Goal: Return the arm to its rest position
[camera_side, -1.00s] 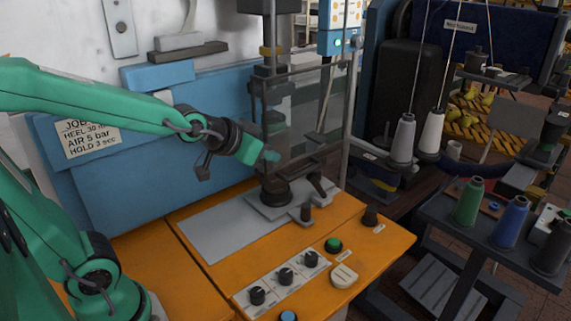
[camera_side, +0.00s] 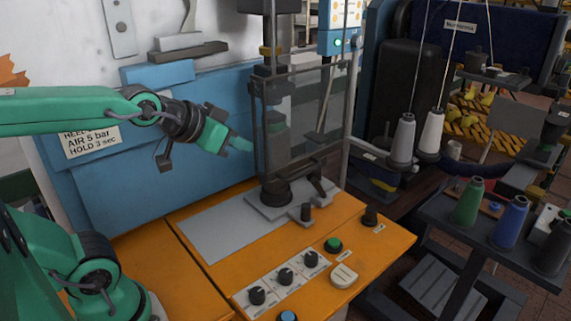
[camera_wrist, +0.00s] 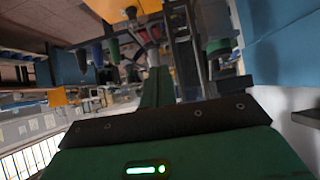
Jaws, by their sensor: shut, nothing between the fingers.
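My gripper (camera_side: 240,144) is in the air in the side view, in front of the blue panel and left of the clear guard of the press. Its green fingers point right and slightly down. They are shut with nothing between them. In the wrist view my gripper (camera_wrist: 158,80) also shows, extending away from the camera. The arm is raised above the orange worktop (camera_side: 150,248) and touches nothing that I can see.
The press's grey fixture (camera_side: 285,198) stands on the worktop beside a grey plate (camera_side: 225,229). Knobs and a green button (camera_side: 333,245) lie along the front. Thread cones (camera_side: 467,202) stand on a dark rack at right. Air above the worktop's left part is clear.

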